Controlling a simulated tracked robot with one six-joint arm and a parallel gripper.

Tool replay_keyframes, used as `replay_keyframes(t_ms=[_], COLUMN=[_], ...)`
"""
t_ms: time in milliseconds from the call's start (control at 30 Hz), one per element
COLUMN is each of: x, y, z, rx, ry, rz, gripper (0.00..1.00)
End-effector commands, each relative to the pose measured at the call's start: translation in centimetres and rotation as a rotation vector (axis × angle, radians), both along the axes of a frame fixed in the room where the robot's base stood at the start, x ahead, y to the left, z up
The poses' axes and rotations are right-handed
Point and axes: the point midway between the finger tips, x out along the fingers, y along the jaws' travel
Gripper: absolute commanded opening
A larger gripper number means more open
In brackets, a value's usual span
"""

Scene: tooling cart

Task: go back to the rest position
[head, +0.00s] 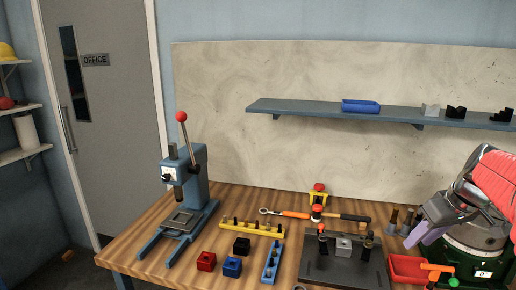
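My arm comes in at the right edge with a red cover and a grey metal wrist. My gripper (428,228) is low at the right, above the right part of the wooden bench (140,243). A pale purple part shows at its end; I cannot tell whether it is a finger or something held. The gap between the fingers cannot be made out.
A dark fixture plate (345,271) holds a grey block (344,246). A blue press (184,190) stands at left; a shelf (290,106) runs above.

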Motion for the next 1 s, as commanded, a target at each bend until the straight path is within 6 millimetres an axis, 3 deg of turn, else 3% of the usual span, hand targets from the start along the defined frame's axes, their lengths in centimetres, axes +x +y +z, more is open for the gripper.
replay_keyframes(t_ms=[267, 467, 667, 1000], x=[-0.9, -2.8, -5.5, -10.6], y=[0.0, 0.7, 3.8, 10.8], z=[-1.9, -3.5, -4.4, -5.2], rx=[0.036, 0.056, 0.06, 0.038], ry=[0.043, 0.084, 0.113, 0.109], rz=[-0.13, -0.246, -0.356, -0.45], gripper=[0.35, 0.35, 0.35, 0.35])
